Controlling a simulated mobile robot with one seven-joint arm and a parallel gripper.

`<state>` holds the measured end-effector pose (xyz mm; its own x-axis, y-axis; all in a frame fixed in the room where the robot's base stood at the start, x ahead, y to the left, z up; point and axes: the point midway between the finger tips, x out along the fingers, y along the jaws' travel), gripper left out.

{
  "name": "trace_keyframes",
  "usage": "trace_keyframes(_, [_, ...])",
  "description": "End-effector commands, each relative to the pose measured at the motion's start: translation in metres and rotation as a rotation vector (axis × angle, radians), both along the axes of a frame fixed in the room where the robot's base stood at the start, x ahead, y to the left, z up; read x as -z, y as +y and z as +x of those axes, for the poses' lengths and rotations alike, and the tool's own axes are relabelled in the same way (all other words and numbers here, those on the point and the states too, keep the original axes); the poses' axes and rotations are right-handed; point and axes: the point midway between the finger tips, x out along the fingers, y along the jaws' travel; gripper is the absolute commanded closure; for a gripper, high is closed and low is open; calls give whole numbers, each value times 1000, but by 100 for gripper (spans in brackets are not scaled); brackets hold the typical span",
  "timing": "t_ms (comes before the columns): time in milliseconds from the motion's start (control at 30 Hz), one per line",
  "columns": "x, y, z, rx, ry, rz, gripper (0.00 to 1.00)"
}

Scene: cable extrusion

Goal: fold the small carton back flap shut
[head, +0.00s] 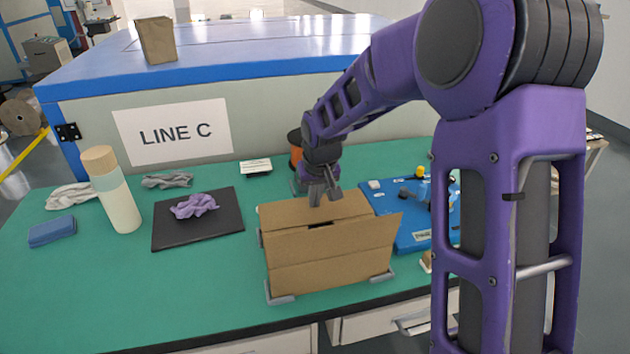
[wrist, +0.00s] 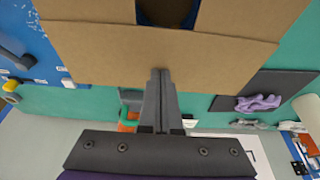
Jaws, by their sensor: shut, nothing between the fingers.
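The small brown carton (head: 330,262) stands on the green table, held at its base by grey corner brackets. Its back flap (head: 290,214) lies inward over the top, roughly level; I cannot tell if it is fully flat. A dark gap shows between it and the front panel. In the wrist view the back flap (wrist: 100,48) spans the top, with a dark opening (wrist: 168,12) beyond it. My gripper (head: 324,197) is shut and empty, its fingertips at the back flap's middle. It also shows in the wrist view (wrist: 161,74); contact is unclear. A right flap (head: 387,240) sticks outward.
A blue board (head: 412,238) with small parts lies right of the carton. A black mat (head: 175,238) with a purple cloth (head: 195,205) and a bottle (head: 122,205) are on the left. The LINE C cabinet (head: 270,125) stands behind.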

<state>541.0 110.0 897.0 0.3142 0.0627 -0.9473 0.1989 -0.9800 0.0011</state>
Motion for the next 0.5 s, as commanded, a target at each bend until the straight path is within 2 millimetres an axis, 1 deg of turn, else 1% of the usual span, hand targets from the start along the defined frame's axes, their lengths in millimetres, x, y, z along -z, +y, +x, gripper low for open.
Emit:
trace_keyframes(33, [18, -2, -7, 0, 30, -4, 100])
trace_keyframes(367, [20, -3, -7, 2, 31, -5, 100])
trace_keyframes(500, [11, -3, -7, 2, 31, -6, 100])
